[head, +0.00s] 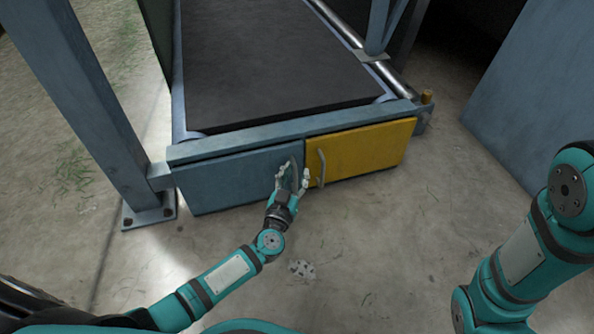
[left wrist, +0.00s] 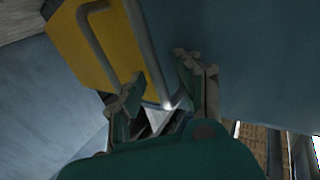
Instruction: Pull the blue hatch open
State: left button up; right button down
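The blue hatch (head: 235,180) is a flat panel on the left front of the low frame and looks shut. Its curved grey handle (head: 293,166) stands near its right end. My left gripper (head: 291,179) is at this handle, fingers apart, one on each side of it in the head view. I cannot tell whether they touch it. My right gripper is out of view; only part of that arm shows at right.
A yellow hatch (head: 362,147) with its own handle (head: 321,168) sits just right of the blue one, close to my left fingers. A dark belt (head: 270,60) lies above. A blue post (head: 85,95) stands at left.

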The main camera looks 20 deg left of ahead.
pick_arm(q)
grip_shut()
dwell(0.6)
